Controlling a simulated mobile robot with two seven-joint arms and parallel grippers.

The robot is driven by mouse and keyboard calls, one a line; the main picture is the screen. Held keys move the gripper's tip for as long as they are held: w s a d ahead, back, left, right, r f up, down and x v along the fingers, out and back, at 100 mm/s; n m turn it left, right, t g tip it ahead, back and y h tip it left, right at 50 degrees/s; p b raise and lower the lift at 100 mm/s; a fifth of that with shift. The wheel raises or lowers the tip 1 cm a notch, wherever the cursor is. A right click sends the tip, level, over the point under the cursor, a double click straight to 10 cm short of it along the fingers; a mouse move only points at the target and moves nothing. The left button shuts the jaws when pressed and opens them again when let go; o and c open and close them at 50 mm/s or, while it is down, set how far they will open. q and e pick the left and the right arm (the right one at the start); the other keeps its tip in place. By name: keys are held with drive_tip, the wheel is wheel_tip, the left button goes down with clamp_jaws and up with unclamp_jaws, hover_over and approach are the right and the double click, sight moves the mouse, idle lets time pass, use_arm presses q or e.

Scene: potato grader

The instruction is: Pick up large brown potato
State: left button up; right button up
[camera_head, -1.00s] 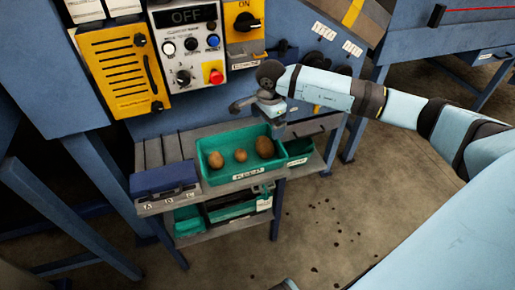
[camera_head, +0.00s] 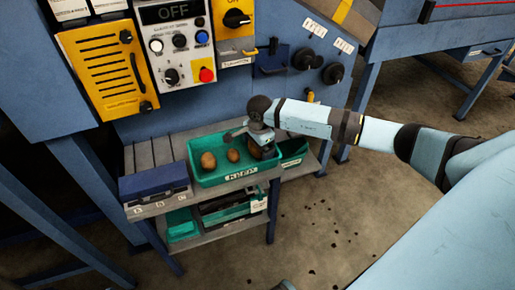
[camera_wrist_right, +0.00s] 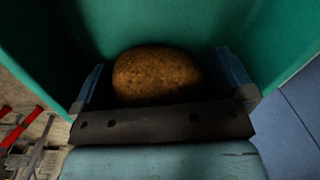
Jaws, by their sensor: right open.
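The large brown potato (camera_wrist_right: 157,75) lies at the right end of a green tray (camera_head: 209,179). In the head view it is mostly hidden by my right gripper (camera_head: 262,151). In the right wrist view, the open fingers of my right gripper (camera_wrist_right: 160,74) stand on either side of the potato, with the tray's green walls around them. I cannot tell whether either finger touches it. Two smaller brown potatoes, one on the left (camera_head: 208,161) and one in the middle (camera_head: 233,156), lie in the same tray. My left gripper is not in view.
The tray stands on a grey shelf unit (camera_head: 150,209) below a control panel (camera_head: 175,45). A blue box (camera_head: 152,184) is at its left, and another green bin (camera_head: 293,150) is close on its right. Red-handled tools (camera_wrist_right: 14,132) show beside the tray in the wrist view.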

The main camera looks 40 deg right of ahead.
drive_tip(key=c, duration=0.8)
drive_tip(key=shift+r, duration=0.1)
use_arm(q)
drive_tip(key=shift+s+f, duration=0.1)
use_arm(e)
drive_tip(key=shift+r, duration=0.15)
